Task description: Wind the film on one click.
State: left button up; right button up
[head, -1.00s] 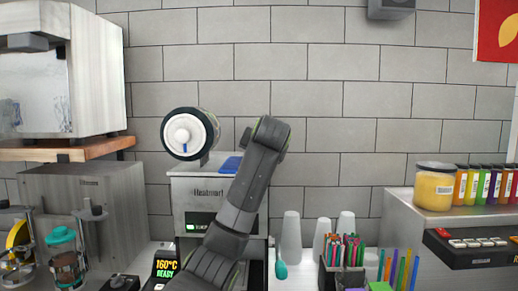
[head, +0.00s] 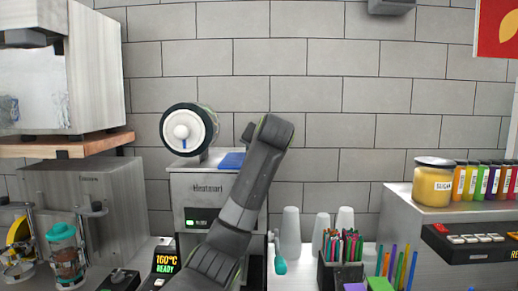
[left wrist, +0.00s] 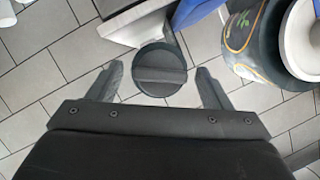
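The cup sealer (head: 190,192) stands in the middle of the head view, with a lit green display. The film roll (head: 207,128) sits on its top left, its white hub facing me with a short blue mark pointing down. The roll also shows at the upper right of the left wrist view (left wrist: 240,52). A round black knob with a raised bar (left wrist: 160,74) is in the left wrist view. My left gripper (left wrist: 160,68) is open, fingers on either side of the knob with a gap at each. The arm hides the gripper in the head view. My right gripper is out of view.
White cup stacks (head: 291,232) and a holder of coloured straws (head: 342,262) stand to the right of the sealer. A sugar jar (head: 433,187) stands on the right counter. A wooden shelf (head: 62,146) juts out at the left.

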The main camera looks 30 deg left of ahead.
pick_arm(q)
jog(key=b+v, duration=1.7)
jog(key=b, duration=0.2)
jog(key=shift+s+d, duration=0.15)
jog(key=shift+d, duration=0.1)
dwell(0.4)
jog(key=shift+a, duration=0.1)
dwell(0.4)
